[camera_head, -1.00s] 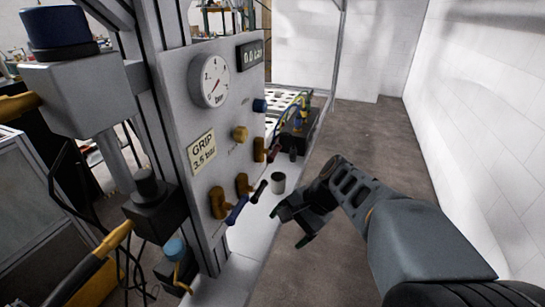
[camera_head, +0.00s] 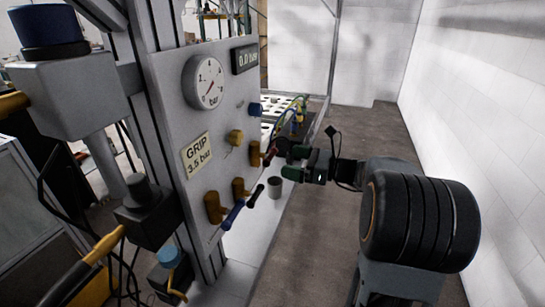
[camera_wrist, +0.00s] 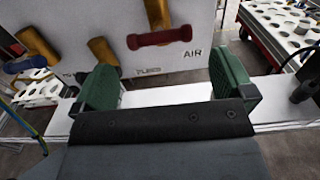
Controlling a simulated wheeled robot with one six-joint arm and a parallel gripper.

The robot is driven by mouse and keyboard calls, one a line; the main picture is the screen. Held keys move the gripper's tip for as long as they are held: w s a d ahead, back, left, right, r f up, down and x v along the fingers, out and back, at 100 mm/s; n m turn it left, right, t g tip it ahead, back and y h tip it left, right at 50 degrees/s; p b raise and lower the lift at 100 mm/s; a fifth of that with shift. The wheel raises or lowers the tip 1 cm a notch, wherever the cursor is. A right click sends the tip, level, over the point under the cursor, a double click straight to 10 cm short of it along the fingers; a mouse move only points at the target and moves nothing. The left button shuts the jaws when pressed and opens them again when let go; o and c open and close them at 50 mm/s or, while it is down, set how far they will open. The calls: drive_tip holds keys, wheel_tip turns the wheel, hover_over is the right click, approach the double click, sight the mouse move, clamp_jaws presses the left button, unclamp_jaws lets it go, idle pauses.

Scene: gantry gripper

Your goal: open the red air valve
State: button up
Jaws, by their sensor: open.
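The red air valve has a brass body (camera_head: 255,154) and a red handle (camera_head: 270,154) on the grey panel. In the wrist view its red handle (camera_wrist: 160,38) lies roughly level, above the word AIR. My gripper (camera_head: 293,163) is open and empty, to the right of the red handle in the head view, its fingers pointing at the panel. In the wrist view the green fingers of my gripper (camera_wrist: 164,80) are wide apart, with the red handle ahead, above the gap between them. They do not appear to touch it.
A blue-handled valve (camera_head: 233,214) and a black-handled valve (camera_head: 256,196) sit lower on the panel (camera_head: 165,90). A gauge (camera_head: 204,82), a display reading about 0.0 (camera_head: 245,58) and a GRIP 3.5 bar label (camera_head: 197,156) are there too. The right-hand floor is clear.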

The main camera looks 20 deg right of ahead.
sight(273, 156)
drive_tip(key=x, duration=0.6)
drive_tip(key=c, duration=0.6)
